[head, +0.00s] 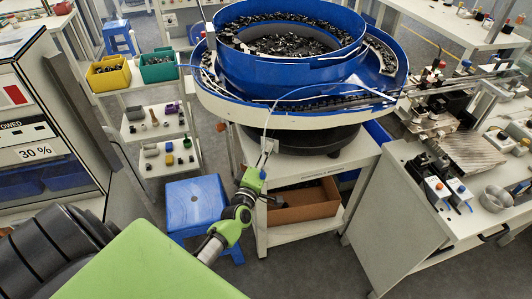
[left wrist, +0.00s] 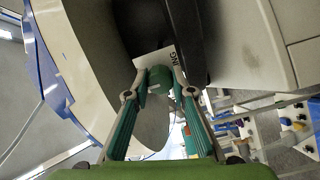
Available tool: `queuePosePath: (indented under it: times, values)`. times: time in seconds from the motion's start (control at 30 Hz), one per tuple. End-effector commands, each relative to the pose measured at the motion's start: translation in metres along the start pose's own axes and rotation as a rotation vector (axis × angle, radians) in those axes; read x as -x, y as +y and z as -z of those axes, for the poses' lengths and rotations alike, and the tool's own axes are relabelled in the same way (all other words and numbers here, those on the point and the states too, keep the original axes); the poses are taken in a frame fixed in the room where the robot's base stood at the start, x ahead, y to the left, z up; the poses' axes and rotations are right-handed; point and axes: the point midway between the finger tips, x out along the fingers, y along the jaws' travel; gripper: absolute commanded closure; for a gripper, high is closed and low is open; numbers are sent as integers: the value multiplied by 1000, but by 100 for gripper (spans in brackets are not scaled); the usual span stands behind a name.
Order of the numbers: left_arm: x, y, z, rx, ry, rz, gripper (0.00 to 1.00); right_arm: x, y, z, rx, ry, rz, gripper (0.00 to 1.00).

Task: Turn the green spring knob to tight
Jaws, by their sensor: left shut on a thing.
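The green spring knob (left wrist: 160,79) shows in the left wrist view, in front of a small white label plate (left wrist: 152,58) with the letters "ING". My left gripper (left wrist: 161,88) is shut on the knob, with one finger on each side of it. In the head view my left gripper (head: 264,158) reaches up to the underside of the blue bowl feeder (head: 290,72), by the white plate (head: 270,145). There I cannot make out the knob itself. The label's tight and loose marks cannot be read. My right gripper is in neither view.
The feeder's dark round base (head: 315,140) stands on a white table (head: 320,172) with a cardboard box (head: 305,203) on its lower shelf. A blue stool (head: 195,200) stands left of it. A workbench (head: 410,215) with fixtures is at right. Shelves with bins are at left.

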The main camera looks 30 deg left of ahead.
Motion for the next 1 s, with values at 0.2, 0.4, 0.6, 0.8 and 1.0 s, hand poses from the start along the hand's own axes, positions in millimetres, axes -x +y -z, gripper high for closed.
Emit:
queuePosePath:
  times: [0.2,0.4,0.6,0.8,1.0]
  values:
    - [1,-2,-1,-2,-3,4,61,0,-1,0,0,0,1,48]
    - [0,-1,0,-1,-1,2,61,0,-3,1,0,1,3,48]
    - [4,-1,0,0,-1,2,61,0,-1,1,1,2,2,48]
    - [30,-2,0,0,-2,4,61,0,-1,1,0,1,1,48]
    - [72,-2,0,-1,-2,4,61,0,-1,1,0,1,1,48]
